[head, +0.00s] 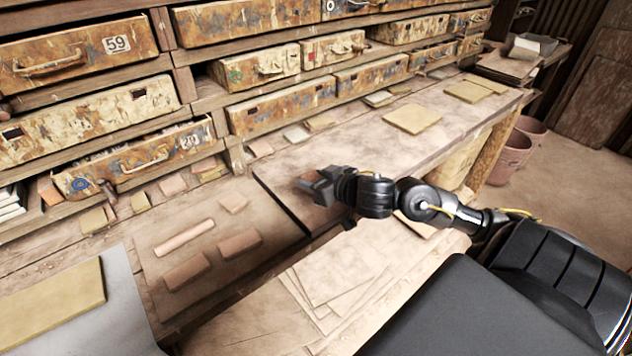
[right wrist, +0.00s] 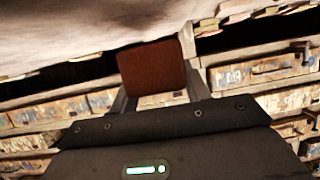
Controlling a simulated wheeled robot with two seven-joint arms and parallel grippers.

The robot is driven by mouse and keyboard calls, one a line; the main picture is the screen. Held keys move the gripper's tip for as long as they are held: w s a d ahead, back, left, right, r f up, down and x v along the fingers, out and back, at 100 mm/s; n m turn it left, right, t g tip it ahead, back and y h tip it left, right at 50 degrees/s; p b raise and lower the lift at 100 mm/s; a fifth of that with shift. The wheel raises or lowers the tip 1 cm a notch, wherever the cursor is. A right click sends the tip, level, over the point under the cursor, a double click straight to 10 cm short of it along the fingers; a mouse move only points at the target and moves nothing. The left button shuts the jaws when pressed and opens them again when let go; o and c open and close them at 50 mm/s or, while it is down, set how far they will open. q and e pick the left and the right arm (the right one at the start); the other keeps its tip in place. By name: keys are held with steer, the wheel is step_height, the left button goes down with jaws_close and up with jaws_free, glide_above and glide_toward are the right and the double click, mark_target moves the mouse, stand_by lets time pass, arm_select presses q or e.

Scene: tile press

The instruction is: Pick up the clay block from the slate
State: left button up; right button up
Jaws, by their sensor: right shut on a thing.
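The clay block is reddish brown and shows clearly in the right wrist view (right wrist: 152,68), between the two fingers of my right gripper (right wrist: 158,92). In the head view my right gripper (head: 313,187) reaches in from the right over a dark-edged flat slab, likely the slate (head: 276,202). The fingers are shut on the block, which is mostly hidden by them in the head view. I cannot tell whether the block is touching the slab or just above it. My left gripper is not in view.
Several clay pieces (head: 240,243) lie on a board left of the slab. Paper sheets (head: 335,270) lie in front. A tan tile (head: 412,118) lies farther back on the bench. Worn drawers (head: 282,105) line the back; some stand pulled out. A grey sheet (head: 135,310) is at lower left.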

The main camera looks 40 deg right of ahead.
steer(key=s+a+r+p, duration=0.8)
steer(key=s+p, duration=0.1)
steer(key=p, duration=0.4)
steer(key=shift+a+r, duration=0.25)
steer(key=shift+a, duration=0.1)
steer(key=shift+s, duration=0.1)
